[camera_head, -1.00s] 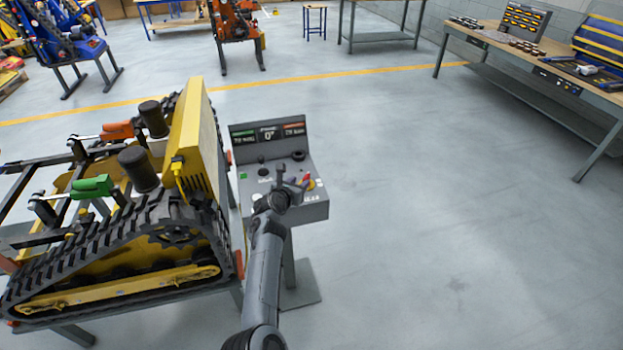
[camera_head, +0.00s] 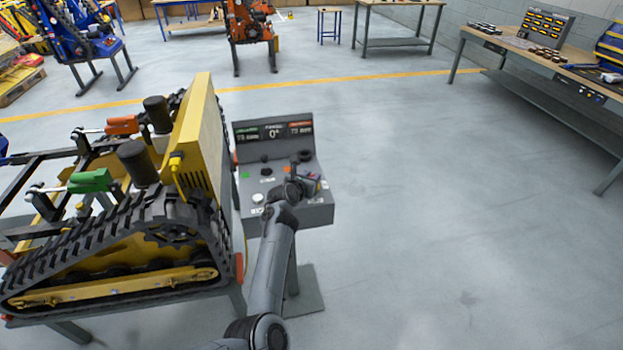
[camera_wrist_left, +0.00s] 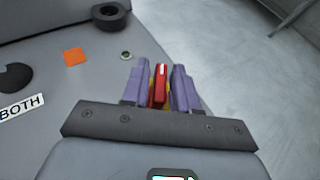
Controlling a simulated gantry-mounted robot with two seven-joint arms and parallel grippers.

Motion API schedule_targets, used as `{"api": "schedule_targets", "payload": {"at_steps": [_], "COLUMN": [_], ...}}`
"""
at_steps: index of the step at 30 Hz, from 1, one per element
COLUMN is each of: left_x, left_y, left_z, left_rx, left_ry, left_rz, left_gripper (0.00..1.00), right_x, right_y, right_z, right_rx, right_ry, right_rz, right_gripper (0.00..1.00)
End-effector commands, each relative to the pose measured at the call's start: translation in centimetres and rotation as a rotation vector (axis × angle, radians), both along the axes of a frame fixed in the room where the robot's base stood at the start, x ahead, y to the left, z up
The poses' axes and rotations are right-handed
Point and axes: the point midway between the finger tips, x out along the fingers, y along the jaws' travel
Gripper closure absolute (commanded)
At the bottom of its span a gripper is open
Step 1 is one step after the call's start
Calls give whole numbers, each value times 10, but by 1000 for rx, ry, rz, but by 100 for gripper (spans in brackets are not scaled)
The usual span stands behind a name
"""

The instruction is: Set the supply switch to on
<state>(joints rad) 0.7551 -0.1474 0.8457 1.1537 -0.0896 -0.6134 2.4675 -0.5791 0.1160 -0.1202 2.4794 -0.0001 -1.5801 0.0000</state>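The grey control console (camera_head: 246,170) stands right of the tracked carrier, with a lit display on its upright back. The supply switch seems to be the red handle (camera_wrist_left: 160,86) over a yellow base, seen in the left wrist view; its setting cannot be read. My left gripper (camera_head: 309,181) is at the right part of the console's sloping panel. In the left wrist view its two purple-grey fingers (camera_wrist_left: 160,82) stand on either side of the red handle, with narrow gaps showing. Contact is not clear. My right gripper is not in view.
The tracked carrier (camera_head: 120,255), with yellow body and black track, stands close to the console's left. The panel also carries a black knob (camera_wrist_left: 110,16), an orange square (camera_wrist_left: 75,56) and a label reading BOTH (camera_wrist_left: 21,108). Floor right of the console is clear.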

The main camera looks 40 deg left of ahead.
Motion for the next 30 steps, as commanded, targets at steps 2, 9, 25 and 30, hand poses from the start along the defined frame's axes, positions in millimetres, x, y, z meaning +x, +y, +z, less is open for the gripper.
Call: {"api": "schedule_targets", "payload": {"at_steps": [2,9,25,30], "left_x": [0,0,0,0], "left_y": [0,0,1,1], "left_z": [0,0,2,2], "left_rx": [0,0,-4,-3], "left_ry": [0,0,-1,-2], "left_rz": [0,0,-196,-348], "left_gripper": [85,100,100,100], "right_x": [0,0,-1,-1], "right_y": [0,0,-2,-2], "right_z": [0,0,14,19], "right_rx": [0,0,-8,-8], "right_ry": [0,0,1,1], "right_rz": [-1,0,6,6], "right_gripper": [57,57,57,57]}}
